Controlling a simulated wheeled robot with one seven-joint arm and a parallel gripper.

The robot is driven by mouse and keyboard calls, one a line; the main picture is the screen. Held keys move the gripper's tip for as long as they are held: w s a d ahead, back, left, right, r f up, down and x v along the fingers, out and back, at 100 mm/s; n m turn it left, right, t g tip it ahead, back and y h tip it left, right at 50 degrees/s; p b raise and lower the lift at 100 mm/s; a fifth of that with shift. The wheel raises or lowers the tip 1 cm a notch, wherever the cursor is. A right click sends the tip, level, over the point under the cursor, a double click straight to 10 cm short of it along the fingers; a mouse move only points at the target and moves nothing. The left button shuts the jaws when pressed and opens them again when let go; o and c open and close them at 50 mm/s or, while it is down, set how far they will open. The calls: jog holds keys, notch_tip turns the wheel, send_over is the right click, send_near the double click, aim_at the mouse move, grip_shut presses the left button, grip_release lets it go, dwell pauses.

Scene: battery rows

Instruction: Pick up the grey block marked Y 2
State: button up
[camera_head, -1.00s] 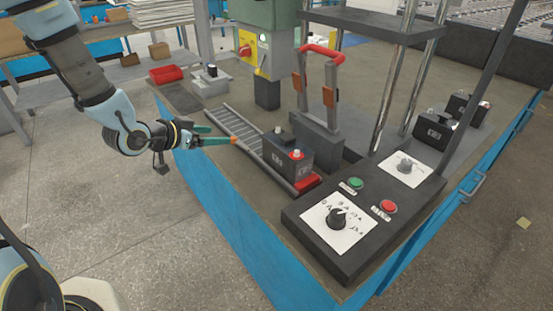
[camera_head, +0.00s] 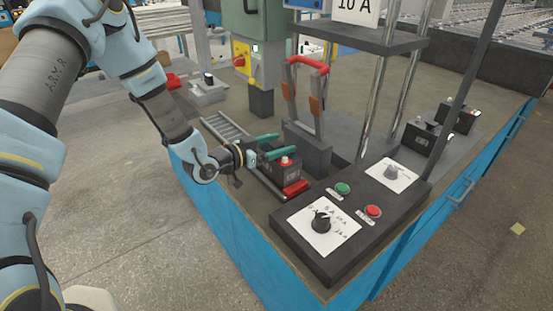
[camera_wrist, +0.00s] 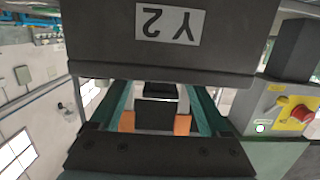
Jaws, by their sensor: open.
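The grey block marked Y 2 (camera_head: 281,175) is a dark box with a red terminal on top. It stands at the end of a roller track on the bench. In the wrist view the block (camera_wrist: 90,40) fills the top of the picture, very near, with its white Y 2 label upside down. My gripper (camera_head: 287,143) is open, its two teal fingers level with the block's top and reaching across it. Nothing is held. In the wrist view the block hides the finger ends, so I cannot tell whether they touch it.
A red-handled frame (camera_head: 313,66) stands just behind the block. A dark control box (camera_head: 290,222) with dials and buttons lies in front to the right. A red piece (camera_head: 297,188) lies at the block's foot. More dark blocks (camera_head: 421,138) stand at the right, past metal posts.

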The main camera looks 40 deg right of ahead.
jog(key=shift+d+f, duration=0.2)
jog(key=shift+d, duration=1)
grip_shut()
dwell(0.4)
jog(key=shift+r, duration=0.1)
